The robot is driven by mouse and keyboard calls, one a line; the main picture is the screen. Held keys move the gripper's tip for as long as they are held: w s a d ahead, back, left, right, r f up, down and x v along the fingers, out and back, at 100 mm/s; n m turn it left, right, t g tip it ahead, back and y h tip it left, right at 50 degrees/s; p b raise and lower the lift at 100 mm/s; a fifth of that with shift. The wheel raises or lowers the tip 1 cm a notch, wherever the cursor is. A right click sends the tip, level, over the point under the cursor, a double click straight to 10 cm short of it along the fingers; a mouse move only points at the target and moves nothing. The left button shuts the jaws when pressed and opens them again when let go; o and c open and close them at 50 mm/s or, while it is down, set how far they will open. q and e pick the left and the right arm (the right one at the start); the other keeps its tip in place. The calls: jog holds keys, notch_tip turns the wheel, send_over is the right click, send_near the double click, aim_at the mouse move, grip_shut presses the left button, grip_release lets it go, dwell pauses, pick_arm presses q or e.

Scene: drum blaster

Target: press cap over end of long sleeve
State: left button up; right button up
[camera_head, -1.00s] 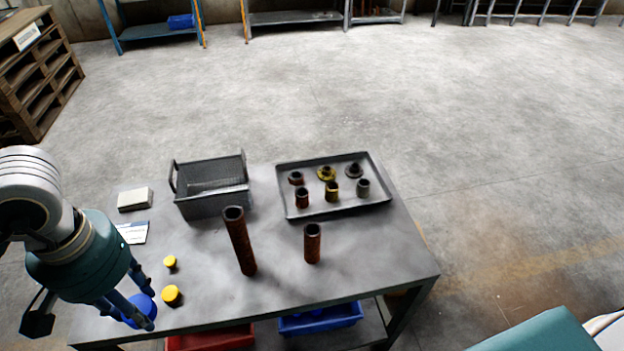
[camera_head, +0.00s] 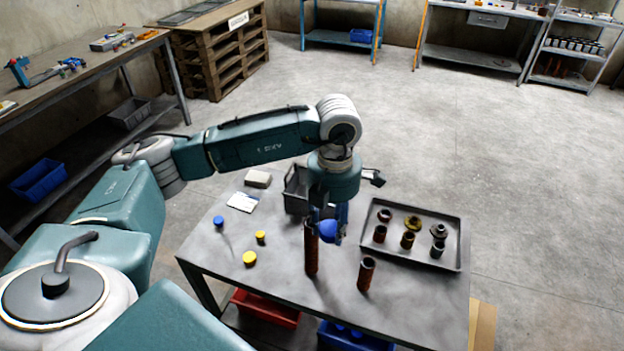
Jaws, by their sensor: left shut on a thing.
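The long sleeve (camera_head: 311,256) is a rusty brown tube standing upright on the table. My left gripper (camera_head: 328,236) is shut on a large blue cap (camera_head: 328,231), beside the sleeve's upper end and slightly to its right in the picture. The cap is not seated over the end; I cannot tell whether it touches the sleeve. A shorter rusty sleeve (camera_head: 366,274) stands upright to the right. Another blue cap (camera_head: 218,221) and two yellow caps, one small (camera_head: 260,237) and one larger (camera_head: 249,258), lie at the table's left. My right gripper is not in view.
A grey tray (camera_head: 452,262) with several small fittings lies on the right of the table (camera_head: 225,262). A wire basket (camera_head: 292,200) stands behind my left gripper, partly hidden. A pale block (camera_head: 258,179) and a card (camera_head: 242,202) lie at the back left.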

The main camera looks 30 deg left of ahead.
pick_arm(q)
jog(key=w+a+r+n+p, duration=0.25)
jog(key=a+n+p, duration=0.4)
jog(key=n, duration=1.15)
notch_tip(320, 180, down, 6)
jog(key=w+b, duration=0.1)
jog(key=b, duration=0.3)
jog(key=shift+a+f, duration=0.2)
jog(key=shift+a, duration=0.25)
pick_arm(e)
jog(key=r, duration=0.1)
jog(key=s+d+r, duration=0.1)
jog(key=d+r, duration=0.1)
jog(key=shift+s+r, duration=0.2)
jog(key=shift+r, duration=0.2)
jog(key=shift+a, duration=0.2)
pick_arm(q)
jog(key=shift+f+b, duration=0.8)
jog(key=shift+f, duration=0.1)
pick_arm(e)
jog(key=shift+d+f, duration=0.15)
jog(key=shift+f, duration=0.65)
